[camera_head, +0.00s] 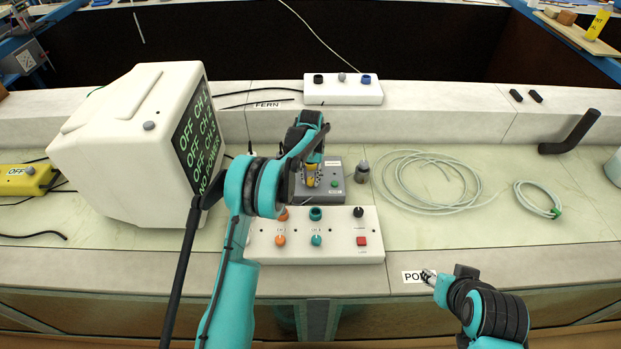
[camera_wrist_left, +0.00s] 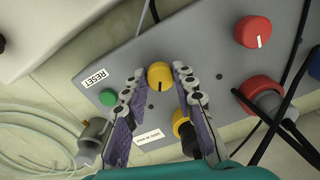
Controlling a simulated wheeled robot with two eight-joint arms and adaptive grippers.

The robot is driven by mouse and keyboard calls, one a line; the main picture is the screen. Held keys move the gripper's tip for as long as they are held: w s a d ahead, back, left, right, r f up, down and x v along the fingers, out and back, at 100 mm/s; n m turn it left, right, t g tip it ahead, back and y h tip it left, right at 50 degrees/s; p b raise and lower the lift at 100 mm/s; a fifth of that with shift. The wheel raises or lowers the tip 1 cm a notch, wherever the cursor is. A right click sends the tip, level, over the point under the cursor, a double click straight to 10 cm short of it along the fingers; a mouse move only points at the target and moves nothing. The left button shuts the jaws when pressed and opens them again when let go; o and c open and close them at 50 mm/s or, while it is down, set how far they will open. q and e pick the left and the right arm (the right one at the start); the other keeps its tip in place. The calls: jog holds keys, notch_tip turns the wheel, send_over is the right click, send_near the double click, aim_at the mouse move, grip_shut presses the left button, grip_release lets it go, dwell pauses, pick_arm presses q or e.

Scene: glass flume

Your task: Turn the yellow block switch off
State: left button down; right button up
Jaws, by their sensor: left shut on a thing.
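A yellow knob (camera_wrist_left: 159,76) with a dark pointer mark sits on a grey box (camera_wrist_left: 215,60), between the fingertips of my left gripper (camera_wrist_left: 159,72). The fingers are shut on it, one on each side. In the head view my left gripper (camera_head: 310,165) comes down over the grey box (camera_head: 333,202) and partly hides it. A second yellow part (camera_wrist_left: 180,122) with a dark plug is beside the right finger. My right gripper (camera_head: 428,277) is low at the right, away from the box, over a label; its fingers are too small to judge.
A monitor (camera_head: 130,140) reads OFF for its channels and NO POWER. A yellow box (camera_head: 22,180) labelled OFF is at the far left. A white panel (camera_head: 345,245) with knobs lies in front of the grey box. Coiled tubing (camera_head: 420,204) lies to the right.

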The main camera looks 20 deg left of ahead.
aim_at(311, 180)
pick_arm(q)
jog(key=n, duration=0.6)
dwell(0.6)
jog(key=c, duration=1.2)
grip_release()
notch_tip(311, 180, up, 12)
